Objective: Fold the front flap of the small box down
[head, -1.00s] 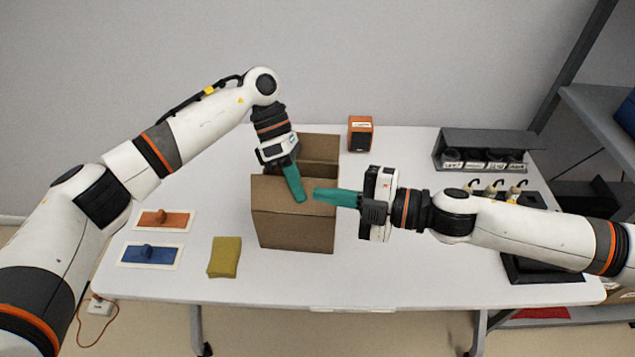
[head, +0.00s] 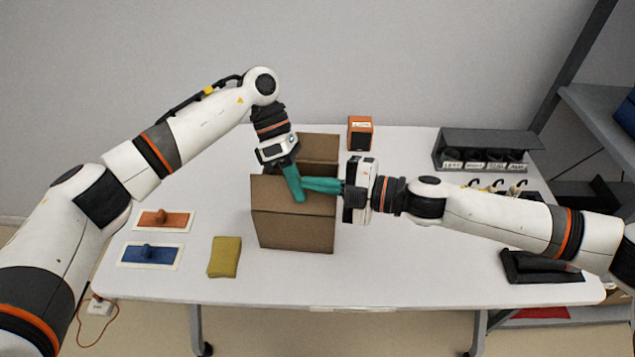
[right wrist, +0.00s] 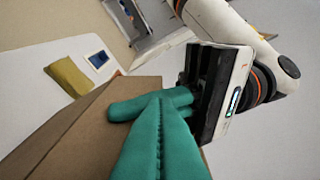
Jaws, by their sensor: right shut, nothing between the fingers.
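The small brown cardboard box (head: 294,232) stands on the middle of the table. Its front flap (head: 270,192) rises above the crease at the top of the front face. Its back flap (head: 318,146) stands up behind. My left gripper (head: 298,196) looks shut, its teal fingers across the front flap. My right gripper (head: 309,185) is shut and empty, pointing left over the flap's right part. The two grippers overlap or touch. The right wrist view shows the right fingers (right wrist: 160,135) close to the left fingers (right wrist: 135,106), above the box (right wrist: 85,120). The grippers hide part of the flap and opening.
An orange-and-black box (head: 360,133) stands behind right. A dark holder (head: 485,146) is at the right back. A yellow-green cloth or sponge (head: 225,257), an orange-handled float (head: 163,220) and a blue one (head: 150,255) lie left. The table's front middle is clear.

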